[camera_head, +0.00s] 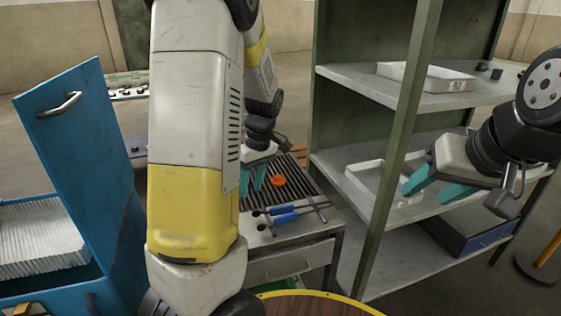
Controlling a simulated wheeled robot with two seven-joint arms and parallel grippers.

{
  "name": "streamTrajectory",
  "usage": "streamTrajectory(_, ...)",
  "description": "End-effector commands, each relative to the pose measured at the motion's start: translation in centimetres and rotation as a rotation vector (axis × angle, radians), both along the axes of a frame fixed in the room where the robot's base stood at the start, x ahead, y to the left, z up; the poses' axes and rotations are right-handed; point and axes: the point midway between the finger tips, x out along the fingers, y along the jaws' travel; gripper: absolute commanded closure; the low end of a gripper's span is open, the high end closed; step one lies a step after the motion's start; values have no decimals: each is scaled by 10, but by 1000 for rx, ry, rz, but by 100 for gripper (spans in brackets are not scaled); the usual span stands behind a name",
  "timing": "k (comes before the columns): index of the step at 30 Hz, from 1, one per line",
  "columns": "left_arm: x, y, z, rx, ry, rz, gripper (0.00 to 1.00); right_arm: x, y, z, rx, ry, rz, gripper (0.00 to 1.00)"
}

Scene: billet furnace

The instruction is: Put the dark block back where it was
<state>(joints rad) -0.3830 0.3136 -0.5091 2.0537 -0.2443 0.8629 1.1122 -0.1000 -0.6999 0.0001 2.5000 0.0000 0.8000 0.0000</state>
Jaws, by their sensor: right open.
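Two small dark pieces lie on the upper shelf at the right, a nearer one (496,74) and one beside it (483,66); I cannot tell whether either is the dark block. My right gripper (434,188) is open, its teal fingers apart, in front of the middle shelf by a pale tray (372,186). No block shows between them. My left gripper (252,180) points down over the slatted bench top, left of an orange round piece (278,181). Its teal fingers show a narrow gap; I cannot make out whether anything is between them.
A green-framed shelf unit (415,60) stands at the right, with a pale numbered tray (428,76) on top and a blue bin (470,238) below. Blue-handled tools (285,217) lie on the bench. A blue chest (95,150) with a raised lid is at left. My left arm hides the centre.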

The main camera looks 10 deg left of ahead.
Motion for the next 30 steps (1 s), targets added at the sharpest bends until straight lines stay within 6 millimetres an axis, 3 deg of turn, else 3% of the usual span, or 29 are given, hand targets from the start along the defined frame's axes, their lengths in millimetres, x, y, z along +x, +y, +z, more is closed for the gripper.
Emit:
streamTrajectory(1,-9,-9,19,-65,-40,-67,62,0,0,0,0,0,0,50)
streamTrajectory(7,-49,-45,82,-215,-203,-400,62,0,0,0,0,0,0,50)
streamTrajectory(15,-117,-82,148,-191,-451,-860,62,0,0,0,0,0,0,50)
streamTrajectory(21,-150,-96,165,-96,-545,-1071,62,0,0,0,0,0,0,50)
streamTrajectory(30,-158,-99,168,-63,-564,-1131,62,0,0,0,0,0,0,50)
